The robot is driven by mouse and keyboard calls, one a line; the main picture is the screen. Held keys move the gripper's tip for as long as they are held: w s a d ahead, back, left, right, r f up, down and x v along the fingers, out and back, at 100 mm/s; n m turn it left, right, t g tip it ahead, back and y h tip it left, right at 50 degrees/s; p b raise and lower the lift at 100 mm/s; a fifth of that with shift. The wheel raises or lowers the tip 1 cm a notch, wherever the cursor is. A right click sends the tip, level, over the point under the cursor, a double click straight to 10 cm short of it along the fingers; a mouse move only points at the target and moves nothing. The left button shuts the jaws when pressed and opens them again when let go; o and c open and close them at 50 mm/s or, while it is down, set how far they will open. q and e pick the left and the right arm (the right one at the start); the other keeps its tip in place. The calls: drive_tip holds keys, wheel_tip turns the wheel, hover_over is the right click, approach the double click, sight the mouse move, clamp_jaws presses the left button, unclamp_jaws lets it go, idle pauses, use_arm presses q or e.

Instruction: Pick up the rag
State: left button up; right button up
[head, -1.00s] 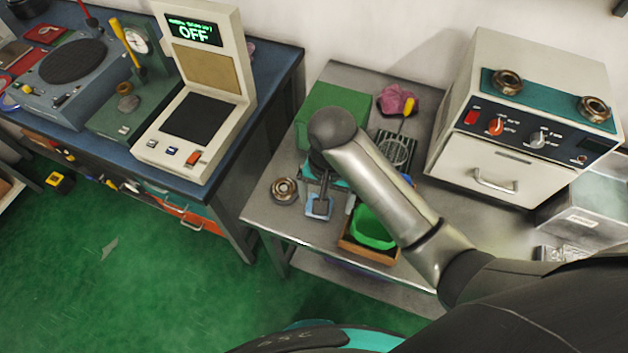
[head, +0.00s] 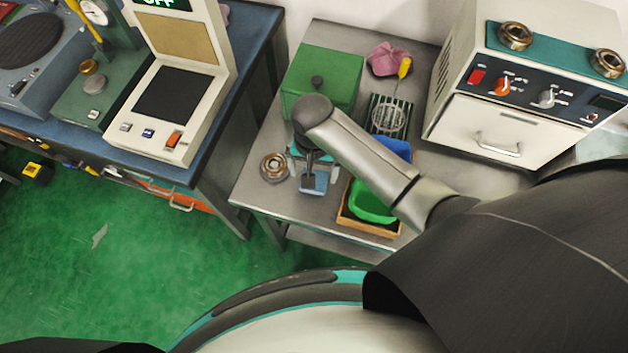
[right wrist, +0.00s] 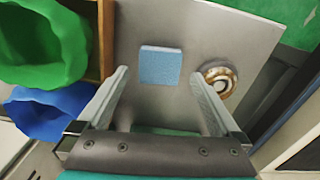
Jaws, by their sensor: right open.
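A crumpled pink cloth (head: 390,60), which looks like the rag, lies at the back of the grey metal table (head: 255,190). My right gripper (head: 312,178) is over the table's front left part, well apart from the cloth. It is open and empty; in the right wrist view its two fingers (right wrist: 160,78) are spread, with a flat light blue pad (right wrist: 160,65) showing between them. The pad also shows in the head view (head: 314,184), below the gripper. I cannot tell the height gap to it. My left gripper is not in view.
A bearing ring (head: 274,167) lies left of the pad. A green box (head: 322,75), a wire strainer (head: 388,118), a blue bowl (head: 398,146) and a green bowl (head: 368,205) in a wooden tray (head: 350,222) crowd the table. A white oven (head: 490,135) stands at right.

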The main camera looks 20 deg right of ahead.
drive_tip(key=shift+w+f, duration=0.1)
drive_tip(key=shift+f, duration=0.35)
drive_tip(key=f, duration=0.1)
drive_tip(key=f+b, duration=0.1)
drive_tip(key=f, duration=0.1)
drive_tip(key=shift+w+d+f+b, duration=0.15)
drive_tip(key=shift+w+f+b, duration=0.05)
drive_tip(key=shift+f+b, duration=0.1)
drive_tip(key=shift+f, duration=0.35)
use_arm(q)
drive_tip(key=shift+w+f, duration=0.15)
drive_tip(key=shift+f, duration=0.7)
use_arm(e)
drive_tip(key=shift+c, duration=0.6)
drive_tip(key=c, duration=1)
